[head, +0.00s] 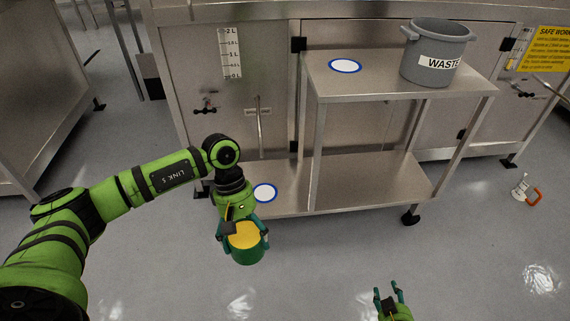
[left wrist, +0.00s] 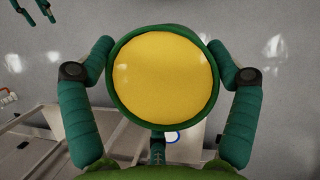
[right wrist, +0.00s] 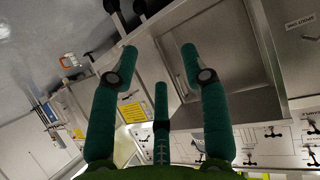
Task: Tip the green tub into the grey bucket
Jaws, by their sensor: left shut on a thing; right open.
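The green tub (head: 246,254) is held by my left gripper (head: 244,238) in front of the cart's lower shelf, above the floor. It looks upright, with yellow contents (left wrist: 165,75) filling its opening in the left wrist view. The left fingers close around its sides. The grey bucket (head: 420,70), labelled "WASTE", stands upright on the cart's top shelf at the right, well away from the tub. Its inside is mostly hidden. My right gripper (head: 387,292) is open and empty at the bottom of the head view, and its spread fingers show in the right wrist view (right wrist: 160,60).
The steel cart (head: 370,90) has a blue-ringed white disc (head: 345,66) on top and another (head: 265,193) on its lower shelf. A steel vessel (head: 185,50) stands behind. A white object with an orange handle (head: 524,190) is on the floor at right. The front floor is clear.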

